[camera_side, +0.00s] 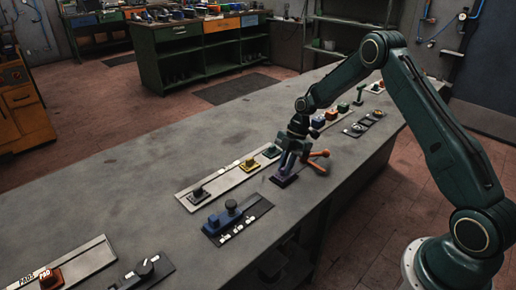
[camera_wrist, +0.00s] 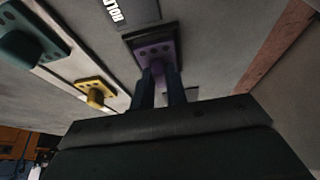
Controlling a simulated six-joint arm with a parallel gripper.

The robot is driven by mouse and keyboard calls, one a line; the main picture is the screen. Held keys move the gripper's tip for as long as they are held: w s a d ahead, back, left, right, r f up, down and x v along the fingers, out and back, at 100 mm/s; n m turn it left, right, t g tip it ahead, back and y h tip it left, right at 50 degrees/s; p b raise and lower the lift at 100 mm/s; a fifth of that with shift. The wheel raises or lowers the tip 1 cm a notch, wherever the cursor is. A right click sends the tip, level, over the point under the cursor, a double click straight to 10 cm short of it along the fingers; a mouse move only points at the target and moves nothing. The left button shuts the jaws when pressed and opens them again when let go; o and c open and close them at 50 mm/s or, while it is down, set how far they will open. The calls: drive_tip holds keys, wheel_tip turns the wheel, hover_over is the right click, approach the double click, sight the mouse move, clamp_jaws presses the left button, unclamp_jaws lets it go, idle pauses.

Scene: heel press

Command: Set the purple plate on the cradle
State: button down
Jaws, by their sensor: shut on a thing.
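The purple plate (camera_side: 283,181) is a small dark purple slab at the bench's right edge. My gripper (camera_side: 289,166) points down and is shut on its raised middle part. In the wrist view the purple plate (camera_wrist: 154,42), with small holes in its face, lies at the ends of my fingers (camera_wrist: 158,85). I cannot tell whether its underside touches the bench. No part is clearly recognisable as the cradle; a dark lettered plate (camera_wrist: 130,12) lies just beyond the purple plate in the wrist view.
A pale rail beside the plate carries black (camera_side: 198,193), yellow (camera_side: 248,165) and green (camera_side: 271,152) pieces. A blue fixture (camera_side: 226,218) on a dark base stands nearer the camera. An orange handle (camera_side: 318,160) is close to my gripper's right.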

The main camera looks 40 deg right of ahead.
drive_tip(key=shift+f, duration=0.35)
idle(0.6)
drive_tip(key=c, duration=1.3)
unclamp_jaws()
drive_tip(key=v, duration=1.4)
drive_tip(key=shift+f, duration=0.1)
